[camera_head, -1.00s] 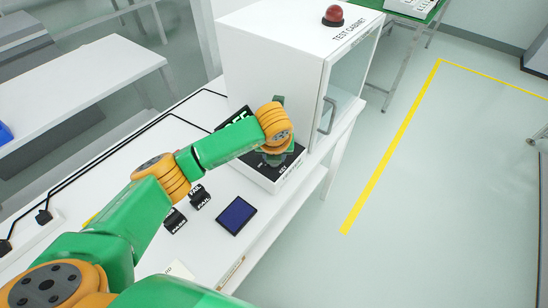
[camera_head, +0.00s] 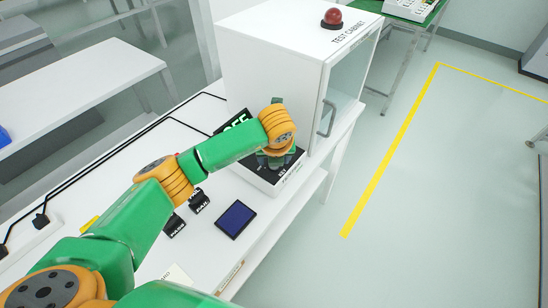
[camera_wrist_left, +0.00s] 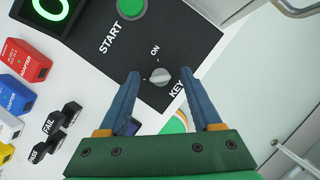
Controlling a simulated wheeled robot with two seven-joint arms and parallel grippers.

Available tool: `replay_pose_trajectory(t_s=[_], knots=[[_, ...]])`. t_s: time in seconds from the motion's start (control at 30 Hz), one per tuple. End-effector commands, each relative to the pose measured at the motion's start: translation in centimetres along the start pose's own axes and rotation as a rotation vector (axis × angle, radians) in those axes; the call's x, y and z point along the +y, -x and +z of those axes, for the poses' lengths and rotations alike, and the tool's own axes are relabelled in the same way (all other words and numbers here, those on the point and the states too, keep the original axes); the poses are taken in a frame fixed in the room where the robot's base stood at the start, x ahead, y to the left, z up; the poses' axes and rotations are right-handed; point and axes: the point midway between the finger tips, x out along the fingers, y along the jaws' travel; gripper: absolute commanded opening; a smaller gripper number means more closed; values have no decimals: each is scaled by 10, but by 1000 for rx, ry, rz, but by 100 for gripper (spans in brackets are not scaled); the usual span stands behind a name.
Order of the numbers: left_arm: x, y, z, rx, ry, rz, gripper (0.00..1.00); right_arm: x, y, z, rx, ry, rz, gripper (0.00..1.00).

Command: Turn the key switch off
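The key switch (camera_wrist_left: 159,77) is a small round grey knob on a black panel (camera_wrist_left: 185,35), between the labels "ON" and "KEY". My left gripper (camera_wrist_left: 160,71) is open in the left wrist view, with one blue finger on each side of the knob. The fingers look apart from it, and I cannot tell how high above the panel they are. In the head view my left gripper (camera_head: 275,160) is over the control box (camera_head: 258,176), and my wrist hides the knob. My right gripper is in neither view.
A green START button (camera_wrist_left: 131,7) is on the same panel. The white test cabinet (camera_head: 265,70) stands close behind the box. A dark blue pad (camera_head: 236,219) and PASS and FAIL blocks (camera_wrist_left: 60,128) lie nearby, with coloured adapters (camera_wrist_left: 15,95) beside them.

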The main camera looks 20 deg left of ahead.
Motion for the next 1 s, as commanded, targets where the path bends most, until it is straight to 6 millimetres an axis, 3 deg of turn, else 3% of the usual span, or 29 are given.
replay_pose_trajectory(t_s=[0.17,0.4,0.53,1.0], knots=[[0,3,0,0,0,-2,66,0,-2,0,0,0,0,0],[-1,51,0,-4,-2,-4,66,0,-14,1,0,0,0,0],[0,68,0,-2,1,-1,66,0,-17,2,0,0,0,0],[0,71,0,0,0,0,66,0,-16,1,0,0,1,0]])
